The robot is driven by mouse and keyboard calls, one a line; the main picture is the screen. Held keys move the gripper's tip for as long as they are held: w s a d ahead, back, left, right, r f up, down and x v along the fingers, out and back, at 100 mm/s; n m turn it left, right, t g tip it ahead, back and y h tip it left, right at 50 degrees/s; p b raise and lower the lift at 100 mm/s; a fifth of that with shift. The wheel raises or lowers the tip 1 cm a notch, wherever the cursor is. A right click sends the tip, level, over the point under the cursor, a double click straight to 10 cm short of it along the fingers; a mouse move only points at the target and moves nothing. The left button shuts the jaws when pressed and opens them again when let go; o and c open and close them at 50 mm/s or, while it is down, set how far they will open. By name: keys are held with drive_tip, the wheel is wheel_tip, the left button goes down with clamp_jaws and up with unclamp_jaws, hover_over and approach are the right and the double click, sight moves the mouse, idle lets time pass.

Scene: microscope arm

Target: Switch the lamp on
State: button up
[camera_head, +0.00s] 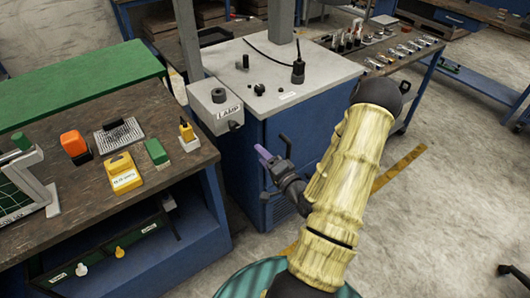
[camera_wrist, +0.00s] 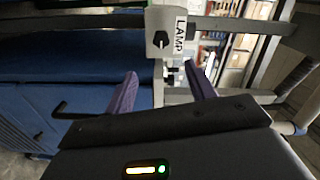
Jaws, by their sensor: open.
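The lamp switch box (camera_head: 215,117) is a light grey box labelled LAMP, fixed at the left front corner of the blue cabinet. A black knob (camera_head: 234,126) sticks out from its front face, and a dark round part sits on its top. The wrist view shows the box (camera_wrist: 155,20) with its black knob (camera_wrist: 160,40) beyond the fingertips. My gripper (camera_head: 274,150) is open and empty, in front of the cabinet, right of and below the box in the head view. Its purple fingers (camera_wrist: 160,74) stand apart and do not touch the knob.
The blue cabinet (camera_head: 310,130) has a grey top (camera_head: 270,55) with black knobs and a cabled black part. A wooden workbench (camera_head: 75,200) with tools stands at the left. A tool bench (camera_head: 385,45) stands behind at the right.

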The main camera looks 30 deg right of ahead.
drive_tip(key=shift+s+p, duration=0.3)
drive_tip(key=shift+p, duration=0.15)
drive_tip(key=shift+a, duration=0.15)
drive_tip(key=w+a+n+g+p, duration=0.2)
drive_tip(key=a+n+g, duration=0.5)
drive_tip(key=n+g, duration=0.25)
drive_tip(key=s+a+r+n+g+p, duration=0.1)
drive_tip(key=s+a+r+n+g, duration=0.4)
drive_tip(key=s+a+r, duration=0.6)
drive_tip(key=shift+s+a+r+g+h+p, duration=0.3)
drive_tip(key=shift+r+g+p, duration=0.15)
drive_tip(key=shift+r, duration=0.15)
idle(0.3)
